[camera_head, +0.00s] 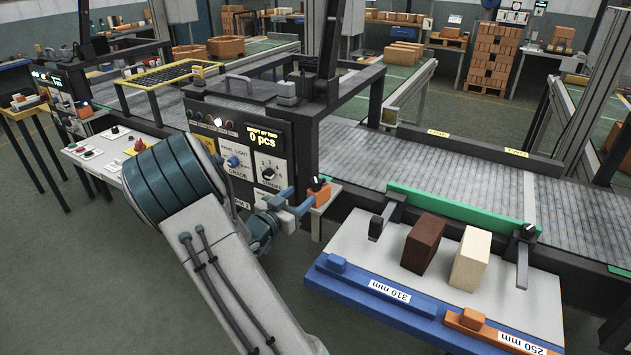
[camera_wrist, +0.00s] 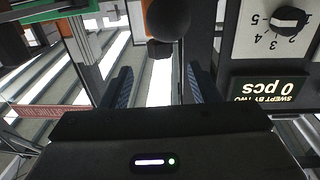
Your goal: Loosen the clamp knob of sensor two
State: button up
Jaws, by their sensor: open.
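My gripper (camera_head: 296,203) is open and empty beside the front of the grey control cabinet, close to a small orange device (camera_head: 319,188) with a black top on a bracket. In the wrist view its two blue fingers (camera_wrist: 158,82) stand apart. A round black knob (camera_wrist: 168,19) shows at the top middle of that view, beyond the fingertips and roughly in line with the gap between them. It is not between the fingers. I see no label naming sensor two, so I cannot tell for certain that this knob belongs to it.
The cabinet panel (camera_head: 251,160) has dials and a "0 pcs" display; a numbered dial (camera_wrist: 289,20) is close on the right in the wrist view. A roller conveyor (camera_head: 455,180) runs behind. A side table (camera_head: 350,262) holds a brown brick (camera_head: 423,243) and a cream brick (camera_head: 470,259).

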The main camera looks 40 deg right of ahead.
aim_at(312, 186)
jog(key=p+x, duration=0.1)
jog(key=x, duration=0.7)
jog(key=shift+w+d, duration=0.2)
jog(key=shift+d, duration=0.15)
jog(key=c, duration=1)
